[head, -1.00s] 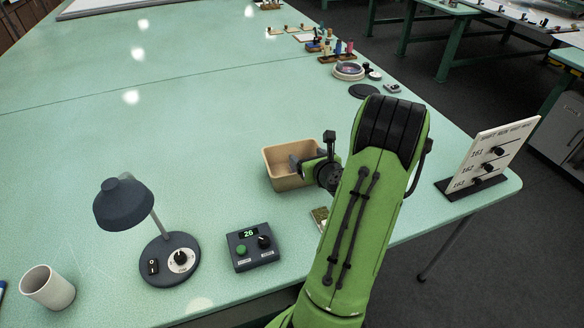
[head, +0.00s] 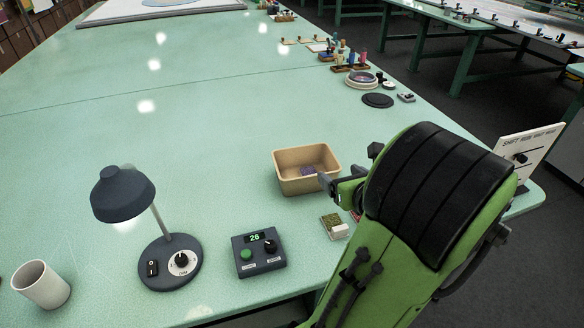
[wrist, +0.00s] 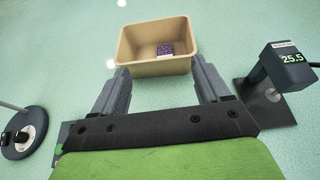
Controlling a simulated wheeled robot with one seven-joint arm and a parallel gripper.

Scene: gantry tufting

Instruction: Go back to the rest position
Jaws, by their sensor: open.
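My gripper (head: 328,184) is at the right side of a tan bin (head: 290,184) in the head view, partly hidden by my green arm. In the wrist view my gripper (wrist: 160,72) has its two grey fingers spread wide with nothing between them. The bin (wrist: 150,68) shows just beyond the fingertips. A small dark purple patterned item (head: 307,171) lies inside the bin, and it also shows in the wrist view (wrist: 165,49).
A control box (head: 257,250) reading 26, a desk lamp (head: 123,194) and a mug (head: 41,285) stand left. A green-and-white item (head: 334,226) lies near my arm. The wrist view shows a device (wrist: 283,62) reading 25.5. A signboard (head: 530,150) stands right.

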